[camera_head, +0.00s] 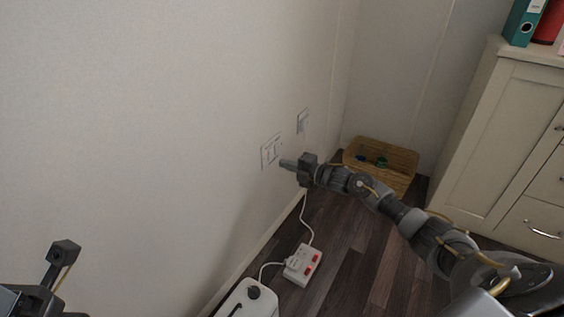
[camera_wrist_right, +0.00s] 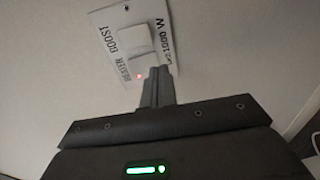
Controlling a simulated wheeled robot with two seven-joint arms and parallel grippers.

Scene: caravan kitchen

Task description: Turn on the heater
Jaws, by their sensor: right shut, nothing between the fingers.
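The heater switch plate (camera_head: 271,151) is white and mounted on the wall left of my right gripper in the head view. An arm part of mine shows at lower left, but no left fingertips show.
A second wall plate (camera_head: 302,122) is to the right. Below are a power strip (camera_head: 302,264) with red switches, a white appliance (camera_head: 262,303) and cables. A wicker basket (camera_head: 404,160) stands in the corner; a cabinet (camera_head: 507,140) is at right.

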